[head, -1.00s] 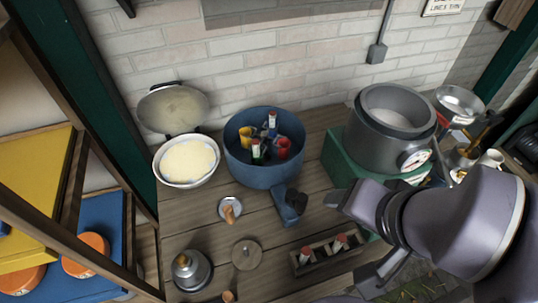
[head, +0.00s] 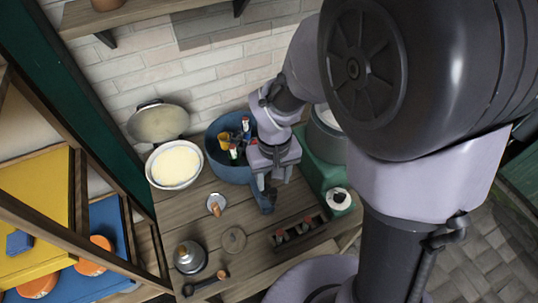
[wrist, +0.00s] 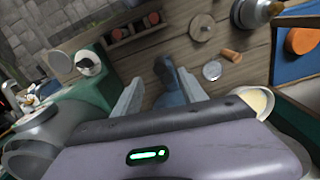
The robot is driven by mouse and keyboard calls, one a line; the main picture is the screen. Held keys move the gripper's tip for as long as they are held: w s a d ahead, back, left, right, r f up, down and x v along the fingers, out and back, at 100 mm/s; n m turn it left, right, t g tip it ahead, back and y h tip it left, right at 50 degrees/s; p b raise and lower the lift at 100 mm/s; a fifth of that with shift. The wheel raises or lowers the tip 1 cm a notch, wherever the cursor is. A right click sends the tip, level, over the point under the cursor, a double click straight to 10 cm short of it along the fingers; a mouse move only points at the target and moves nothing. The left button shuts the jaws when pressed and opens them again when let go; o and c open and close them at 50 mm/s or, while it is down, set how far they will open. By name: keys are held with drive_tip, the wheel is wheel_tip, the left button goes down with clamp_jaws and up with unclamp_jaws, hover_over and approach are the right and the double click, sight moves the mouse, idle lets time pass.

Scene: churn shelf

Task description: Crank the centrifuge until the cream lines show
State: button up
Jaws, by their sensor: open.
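The centrifuge is a round blue drum (head: 228,166) on the wooden bench, with a yellow cup (head: 224,141) and capped tubes (head: 234,154) inside. My gripper hides its right side. The cream lines on the tubes are too small to tell. A blue arm sticks out at its front, which looks like the crank (head: 266,201); it also shows in the wrist view (wrist: 171,88). My gripper (head: 274,180) points down over this crank, open. In the wrist view its fingers (wrist: 160,78) stand on either side of the blue crank, apart from it as far as I can tell.
A cream bowl (head: 175,165) stands left of the drum. A tube rack (head: 300,232) lies in front right. A green stand (head: 318,172) with a grey pot is at right. A metal bell-shaped piece (head: 190,258) and a handled disc (head: 216,205) sit front left.

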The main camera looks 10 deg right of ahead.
sight(273, 191)
drive_tip(key=shift+f+b, duration=3.3)
drive_tip(key=shift+f, duration=0.85)
drive_tip(key=shift+r, duration=0.1)
clamp_jaws()
